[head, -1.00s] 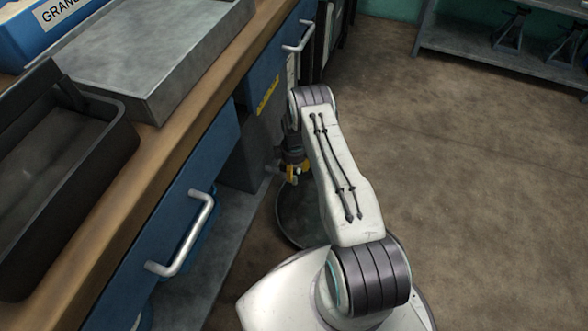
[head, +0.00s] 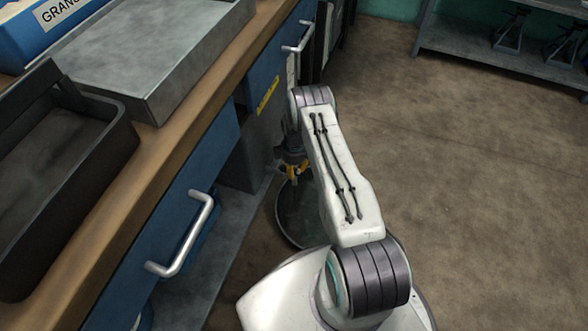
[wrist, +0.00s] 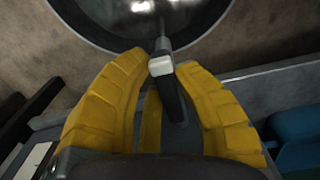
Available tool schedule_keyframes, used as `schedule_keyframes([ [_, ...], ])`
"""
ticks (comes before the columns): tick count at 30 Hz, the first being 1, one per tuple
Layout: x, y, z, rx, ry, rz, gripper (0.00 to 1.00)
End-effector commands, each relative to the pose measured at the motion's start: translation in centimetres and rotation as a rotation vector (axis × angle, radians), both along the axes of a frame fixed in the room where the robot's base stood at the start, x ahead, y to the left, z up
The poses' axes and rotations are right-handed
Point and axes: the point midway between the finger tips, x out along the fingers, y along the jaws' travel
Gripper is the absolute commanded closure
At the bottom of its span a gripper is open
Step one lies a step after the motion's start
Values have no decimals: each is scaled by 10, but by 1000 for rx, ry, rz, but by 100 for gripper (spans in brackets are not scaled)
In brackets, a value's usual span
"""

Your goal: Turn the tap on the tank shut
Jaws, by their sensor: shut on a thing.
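The dark grey tank (head: 262,130) with a yellow label stands under the bench, left of my arm. Its tap (wrist: 161,66) shows in the wrist view as a pale block on a metal stem, with a dark lever handle (wrist: 172,100). My gripper (wrist: 166,64) has its yellow fingers on both sides of the tap and is shut on the handle. In the head view my gripper (head: 293,171) is small and partly hidden by my arm, and the tap there is hard to make out.
A round dark pan (head: 293,222) lies on the floor below my gripper; its rim also shows in the wrist view (wrist: 105,38). The floor to the right is clear up to a grey shelf (head: 480,58).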

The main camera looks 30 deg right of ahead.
Motion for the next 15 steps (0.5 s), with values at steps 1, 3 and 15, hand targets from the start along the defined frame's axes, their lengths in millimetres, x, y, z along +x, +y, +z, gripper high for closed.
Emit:
schedule_keyframes([
  [1,-1,1,-1,1,2,-10,100],
  [3,-2,1,-2,0,3,-34,100],
  [15,-9,10,-3,0,3,-338,100],
])
